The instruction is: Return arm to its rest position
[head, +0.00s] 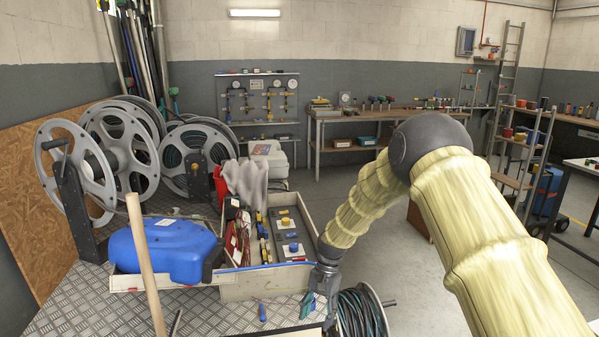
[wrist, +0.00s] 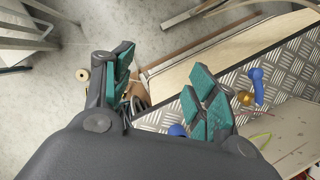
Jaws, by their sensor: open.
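My arm, in a pale yellow ribbed sleeve, comes in from the right of the head view and bends down at a dark joint. My gripper (head: 312,305) hangs at its end, beside the front right corner of an open tool drawer (head: 240,289) and left of a hose reel (head: 362,312). In the wrist view my gripper (wrist: 160,95) shows its green-padded fingers spread apart. Nothing is between them.
A blue hose reel case (head: 165,250) and large grey reels (head: 75,165) stand at left. A wooden handle (head: 145,265) rises in front. A workbench (head: 370,118) stands at the back.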

